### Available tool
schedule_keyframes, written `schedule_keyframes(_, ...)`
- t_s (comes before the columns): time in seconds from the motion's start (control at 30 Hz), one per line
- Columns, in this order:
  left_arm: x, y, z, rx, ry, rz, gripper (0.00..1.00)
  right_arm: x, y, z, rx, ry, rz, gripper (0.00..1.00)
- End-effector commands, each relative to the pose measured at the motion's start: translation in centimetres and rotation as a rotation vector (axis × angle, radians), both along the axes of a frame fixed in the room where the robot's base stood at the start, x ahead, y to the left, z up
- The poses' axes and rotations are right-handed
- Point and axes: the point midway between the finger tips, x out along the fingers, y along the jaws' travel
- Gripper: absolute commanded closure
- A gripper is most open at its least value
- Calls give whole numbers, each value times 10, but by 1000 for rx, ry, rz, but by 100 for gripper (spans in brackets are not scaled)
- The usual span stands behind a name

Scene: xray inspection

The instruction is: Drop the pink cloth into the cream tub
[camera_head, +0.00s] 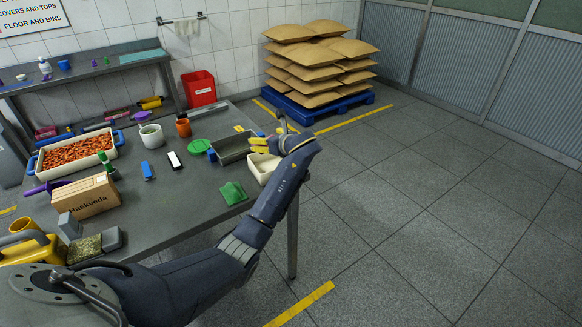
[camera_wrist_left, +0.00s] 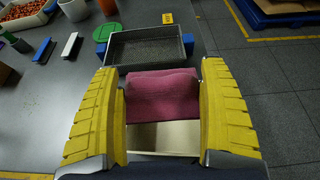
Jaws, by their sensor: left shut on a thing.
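My left gripper (camera_head: 264,144) is at the right end of the table, above the cream tub (camera_head: 254,173). In the left wrist view, its yellow fingers (camera_wrist_left: 162,115) are shut on the pink cloth (camera_wrist_left: 163,95), a folded dark-pink bundle between them. The cream tub (camera_wrist_left: 163,138) shows below the cloth in that view. The cloth is hidden by my arm and gripper in the head view. Whether the cloth touches the tub I cannot tell. My right gripper is not in view.
A grey mesh-bottomed tray (camera_wrist_left: 145,48) with blue handles is just beyond the tub. The table edge is close on the tub's right.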

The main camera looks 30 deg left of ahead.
Motion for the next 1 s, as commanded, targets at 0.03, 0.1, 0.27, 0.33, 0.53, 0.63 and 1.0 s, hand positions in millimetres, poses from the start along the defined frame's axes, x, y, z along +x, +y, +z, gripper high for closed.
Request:
schedule_keyframes(0.03, -1, 1, -2, 1, 1, 4, 41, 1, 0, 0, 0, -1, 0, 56)
schedule_keyframes(0.1, -1, 2, -7, 1, 2, 6, 41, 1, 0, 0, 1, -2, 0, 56)
schedule_keyframes(0.27, -1, 2, -20, 3, 3, 7, 41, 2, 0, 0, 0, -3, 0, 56)
schedule_keyframes(0.33, -1, 2, -27, 2, 2, 6, 41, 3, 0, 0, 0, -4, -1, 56)
schedule_keyframes(0.53, -1, 2, -45, 2, 2, 6, 42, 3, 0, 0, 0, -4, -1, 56)
schedule_keyframes(0.63, -1, 2, -52, 2, 2, 6, 42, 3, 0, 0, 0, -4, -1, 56)
schedule_keyframes(1.0, -1, 2, -60, 1, 0, 6, 42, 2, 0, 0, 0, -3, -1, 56)
